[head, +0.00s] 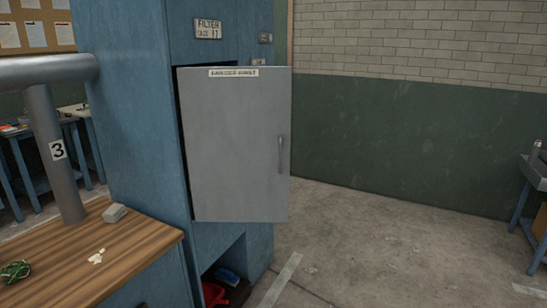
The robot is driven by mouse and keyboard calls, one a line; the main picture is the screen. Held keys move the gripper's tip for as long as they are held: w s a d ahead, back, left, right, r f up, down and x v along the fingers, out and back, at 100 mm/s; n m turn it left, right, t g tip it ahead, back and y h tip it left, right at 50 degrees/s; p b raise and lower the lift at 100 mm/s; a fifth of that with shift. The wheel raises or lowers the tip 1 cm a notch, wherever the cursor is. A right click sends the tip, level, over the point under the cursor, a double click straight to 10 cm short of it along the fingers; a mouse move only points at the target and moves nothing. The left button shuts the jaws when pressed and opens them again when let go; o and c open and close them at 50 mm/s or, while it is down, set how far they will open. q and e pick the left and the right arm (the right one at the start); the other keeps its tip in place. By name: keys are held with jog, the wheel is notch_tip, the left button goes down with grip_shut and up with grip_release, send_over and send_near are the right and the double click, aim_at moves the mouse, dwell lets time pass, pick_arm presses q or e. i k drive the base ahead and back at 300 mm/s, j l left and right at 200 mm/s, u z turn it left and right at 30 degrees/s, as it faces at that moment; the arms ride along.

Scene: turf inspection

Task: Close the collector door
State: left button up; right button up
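The collector door (235,150) is a grey panel on the front of the tall blue collector cabinet (140,110). It carries a label strip at its top and a vertical handle (281,154) near its right edge. The door stands ajar, swung out from the cabinet, with a dark gap along its left and top edges. Its right edge reaches past the cabinet's side. The inside of the cabinet is hidden behind the door. Neither of my grippers shows in the head view.
A wooden bench top (85,262) with a grey block (115,213) and green string (15,271) is at the lower left. A grey pipe (53,150) marked 3 rises from it. An open lower bay holds a red item (213,293). Concrete floor (390,250) at the right is clear.

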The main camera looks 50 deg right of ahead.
aim_at(237, 121)
jog(key=z, duration=1.3)
